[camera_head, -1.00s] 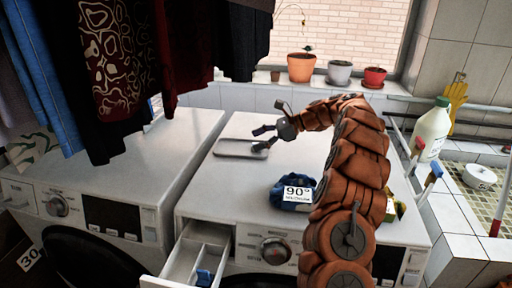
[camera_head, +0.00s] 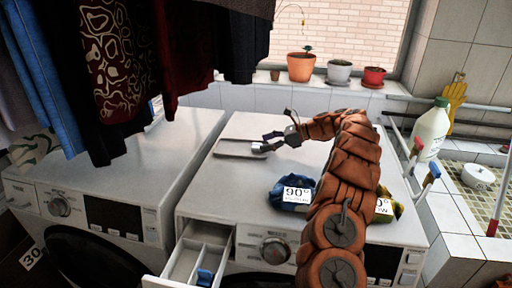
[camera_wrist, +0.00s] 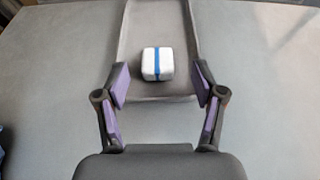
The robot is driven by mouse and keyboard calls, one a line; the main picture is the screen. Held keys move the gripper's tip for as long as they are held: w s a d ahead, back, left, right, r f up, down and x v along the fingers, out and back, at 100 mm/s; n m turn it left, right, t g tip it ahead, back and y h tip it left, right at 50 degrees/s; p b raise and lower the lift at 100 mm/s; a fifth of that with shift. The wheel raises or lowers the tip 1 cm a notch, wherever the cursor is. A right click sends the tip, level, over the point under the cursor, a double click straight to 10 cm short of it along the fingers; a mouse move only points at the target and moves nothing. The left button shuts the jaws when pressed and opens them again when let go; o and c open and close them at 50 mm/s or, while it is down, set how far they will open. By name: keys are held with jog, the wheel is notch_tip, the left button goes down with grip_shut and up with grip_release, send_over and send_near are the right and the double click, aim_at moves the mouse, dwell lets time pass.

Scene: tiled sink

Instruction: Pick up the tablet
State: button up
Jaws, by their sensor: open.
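The tablet (camera_wrist: 157,64) is a small white block with a blue stripe, lying on a shallow grey tray (camera_wrist: 138,30). The tray (camera_head: 232,141) rests on top of the right washing machine, near its back left. My gripper (camera_head: 261,142) is low at the tray's right end. In the wrist view my gripper (camera_wrist: 160,74) is open, with one purple-padded finger on each side of the tablet and a gap to both. The tablet is about level with the fingertips, untouched. In the head view I cannot make out the tablet.
A blue bag (camera_head: 291,191) labelled 90° and a yellowish bag (camera_head: 385,208) lie near the front of the right machine (camera_head: 238,190). Its detergent drawer (camera_head: 190,262) is open. Clothes (camera_head: 120,60) hang above the left machine. Pots (camera_head: 301,67) line the sill.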

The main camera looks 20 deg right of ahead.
aim_at(258, 150)
jog(key=p+x, duration=0.1)
jog(key=x, duration=0.2)
jog(key=shift+a+r, duration=0.1)
jog(key=shift+a, duration=0.25)
jog(key=shift+w+a+f, duration=0.15)
jog(key=shift+a+f, duration=0.1)
jog(key=shift+c, duration=0.3)
jog(key=c, duration=1)
